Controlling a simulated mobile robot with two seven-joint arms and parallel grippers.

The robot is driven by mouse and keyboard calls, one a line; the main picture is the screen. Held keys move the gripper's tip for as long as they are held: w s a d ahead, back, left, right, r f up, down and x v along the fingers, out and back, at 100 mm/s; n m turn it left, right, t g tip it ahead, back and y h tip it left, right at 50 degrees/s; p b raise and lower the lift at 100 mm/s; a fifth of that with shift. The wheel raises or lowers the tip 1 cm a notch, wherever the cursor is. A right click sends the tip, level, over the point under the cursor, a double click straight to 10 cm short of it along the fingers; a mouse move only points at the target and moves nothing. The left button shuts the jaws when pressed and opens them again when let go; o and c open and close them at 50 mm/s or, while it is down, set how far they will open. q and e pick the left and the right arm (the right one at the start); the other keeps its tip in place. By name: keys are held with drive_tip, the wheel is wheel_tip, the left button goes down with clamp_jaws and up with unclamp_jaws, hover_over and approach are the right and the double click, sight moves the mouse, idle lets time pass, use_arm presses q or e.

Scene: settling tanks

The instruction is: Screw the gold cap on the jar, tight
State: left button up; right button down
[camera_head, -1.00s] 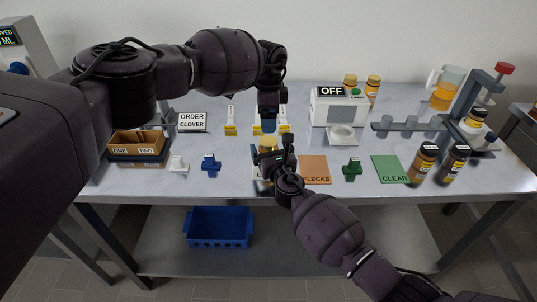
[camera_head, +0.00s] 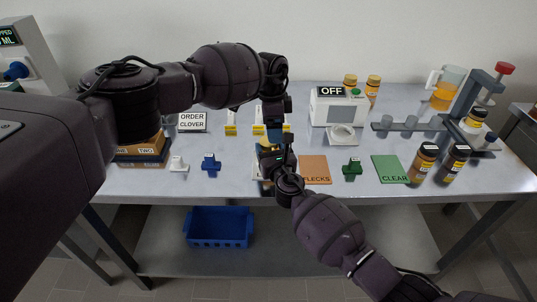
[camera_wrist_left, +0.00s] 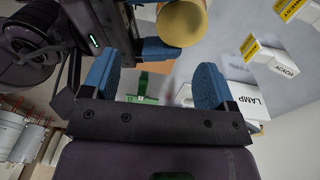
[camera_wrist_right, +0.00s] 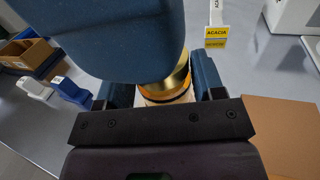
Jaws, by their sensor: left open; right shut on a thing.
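The gold cap (camera_wrist_right: 172,80) sits at the top of the jar (camera_wrist_right: 160,97), between my right gripper's fingers in the right wrist view. I cannot tell how far it is screwed on. The cap's round top (camera_wrist_left: 181,23) also shows at the upper edge of the left wrist view, beside a blue finger of my right gripper. My right gripper (camera_head: 276,160) is shut on the jar above the table's front. My left gripper (camera_head: 272,134) is open and empty, pointing down just above and behind it. One left finger fills much of the right wrist view. The arms hide most of the jar in the head view.
An orange FLECKS mat (camera_head: 315,168), a green clip (camera_head: 352,167) and a green CLEAR mat (camera_head: 390,168) lie to the right. Two dark-capped jars (camera_head: 423,163) stand beyond. White (camera_head: 179,164) and blue (camera_head: 210,162) clips are left. A lamp box (camera_head: 338,108) stands behind.

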use_arm(q)
drive_tip(key=n, duration=0.1)
drive_tip(key=w+r+n, duration=0.1)
drive_tip(key=r+n, duration=0.1)
drive_tip(key=shift+w+a+r+n+t, duration=0.2)
drive_tip(key=shift+w+a+n+t, duration=0.1)
drive_tip(key=shift+a+t, duration=0.1)
drive_tip(key=shift+a+n+y, duration=0.5)
drive_tip(key=shift+f, duration=0.1)
drive_tip(key=shift+f, duration=3.95)
